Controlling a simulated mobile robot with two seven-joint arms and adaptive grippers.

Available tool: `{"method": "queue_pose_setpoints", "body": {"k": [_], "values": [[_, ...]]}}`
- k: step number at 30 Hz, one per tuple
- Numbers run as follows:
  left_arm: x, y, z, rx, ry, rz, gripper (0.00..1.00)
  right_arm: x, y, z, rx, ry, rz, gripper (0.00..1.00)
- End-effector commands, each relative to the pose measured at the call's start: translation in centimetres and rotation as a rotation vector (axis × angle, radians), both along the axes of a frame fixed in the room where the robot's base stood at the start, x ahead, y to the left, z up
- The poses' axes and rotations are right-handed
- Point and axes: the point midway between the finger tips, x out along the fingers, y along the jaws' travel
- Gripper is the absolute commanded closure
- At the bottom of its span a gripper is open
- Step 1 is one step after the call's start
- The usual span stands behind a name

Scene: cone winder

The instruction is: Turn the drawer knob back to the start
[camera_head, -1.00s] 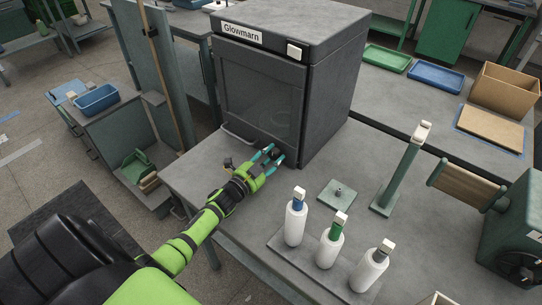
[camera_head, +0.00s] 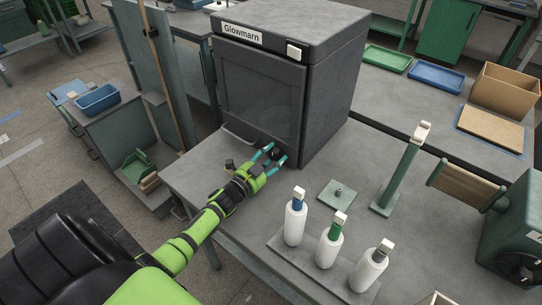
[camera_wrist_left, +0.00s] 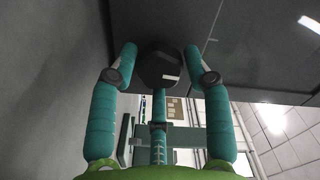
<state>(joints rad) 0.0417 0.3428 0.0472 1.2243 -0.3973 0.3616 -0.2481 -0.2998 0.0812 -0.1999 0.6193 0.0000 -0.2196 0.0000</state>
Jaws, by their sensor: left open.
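The dark round knob (camera_head: 277,153) sits low on the front of the grey Glowmarn cabinet (camera_head: 334,95), near its lower right corner. In the left wrist view the knob (camera_wrist_left: 160,70) is black with a white mark, between my fingers. My left gripper (camera_head: 275,154) is open, with its teal fingertips on either side of the knob. In the wrist view gaps show between the fingertips (camera_wrist_left: 161,52) and the knob. My right gripper is not in view.
A door handle (camera_head: 238,136) is just left of the knob. To the right on the bench stand several white bottles (camera_head: 330,248) on a tray, a small green plate (camera_head: 337,196) and a green post (camera_head: 401,170). The bench front left is bare.

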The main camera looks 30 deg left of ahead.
Motion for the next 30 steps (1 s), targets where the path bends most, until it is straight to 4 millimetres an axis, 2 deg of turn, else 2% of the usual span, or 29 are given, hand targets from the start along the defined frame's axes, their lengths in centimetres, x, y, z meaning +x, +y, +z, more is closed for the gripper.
{"method": "queue_pose_setpoints", "body": {"k": [5, 15, 21, 25, 30], "values": [[-1.2, 0.2, -0.1, 0.0, 0.003, 0.002, 0.51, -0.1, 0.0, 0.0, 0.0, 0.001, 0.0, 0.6], [-7.8, 0.6, -0.1, 0.0, 0.004, 0.0, 0.51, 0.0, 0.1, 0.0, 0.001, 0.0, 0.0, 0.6], [-10.9, 0.7, -0.1, 0.0, 0.002, -0.001, 0.51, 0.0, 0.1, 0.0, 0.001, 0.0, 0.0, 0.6], [-11.8, 0.8, 0.0, 0.001, 0.0, -0.001, 0.51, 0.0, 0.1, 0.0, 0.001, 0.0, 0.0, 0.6], [-12.0, 0.8, 0.0, 0.001, -0.001, -0.001, 0.51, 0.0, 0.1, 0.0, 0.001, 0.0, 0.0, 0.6]]}}
